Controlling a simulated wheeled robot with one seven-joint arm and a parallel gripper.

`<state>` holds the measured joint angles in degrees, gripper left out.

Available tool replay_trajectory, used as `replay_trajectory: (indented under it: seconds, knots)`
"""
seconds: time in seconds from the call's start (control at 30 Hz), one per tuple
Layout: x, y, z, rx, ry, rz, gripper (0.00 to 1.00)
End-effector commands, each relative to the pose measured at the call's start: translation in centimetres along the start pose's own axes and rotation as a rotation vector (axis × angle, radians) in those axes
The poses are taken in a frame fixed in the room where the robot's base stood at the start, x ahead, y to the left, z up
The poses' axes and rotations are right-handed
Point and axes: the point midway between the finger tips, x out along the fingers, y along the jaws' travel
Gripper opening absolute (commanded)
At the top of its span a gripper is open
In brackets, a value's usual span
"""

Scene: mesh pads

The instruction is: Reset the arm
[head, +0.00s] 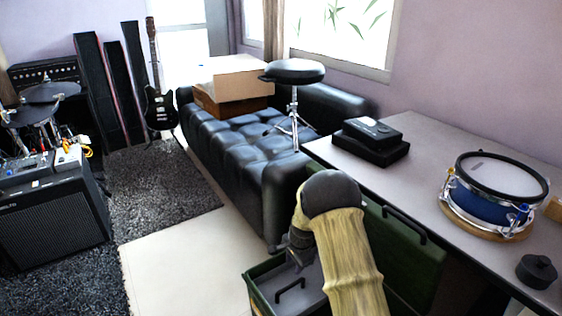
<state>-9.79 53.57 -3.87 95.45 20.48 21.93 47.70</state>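My arm, with a tan sleeve and a dark grey rounded joint, reaches in at the lower middle of the head view. My gripper (297,258) is the small dark part at the arm's left, pointing down over an open green drawer (259,301). The arm hides part of the gripper, and its fingers are too small and dark to tell whether they are open or shut. I cannot see anything held in it.
A grey-topped desk (433,150) with a green front stands right of my arm. A blue drum (487,197), a black case (371,141) and a small black pot (536,271) are on it. A black sofa (228,140) stands behind. Pale floor (185,265) lies clear at left.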

Motion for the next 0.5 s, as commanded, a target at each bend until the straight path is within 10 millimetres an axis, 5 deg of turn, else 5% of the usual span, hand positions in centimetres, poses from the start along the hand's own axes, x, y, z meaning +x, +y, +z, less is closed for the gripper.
replay_trajectory:
  seconds: [0.17,0.5]
  knots:
    - [-2.9,0.9,-0.1,-0.066,0.008,-0.003,0.38]
    - [-13.5,7.0,0.9,-0.397,0.041,0.001,0.38]
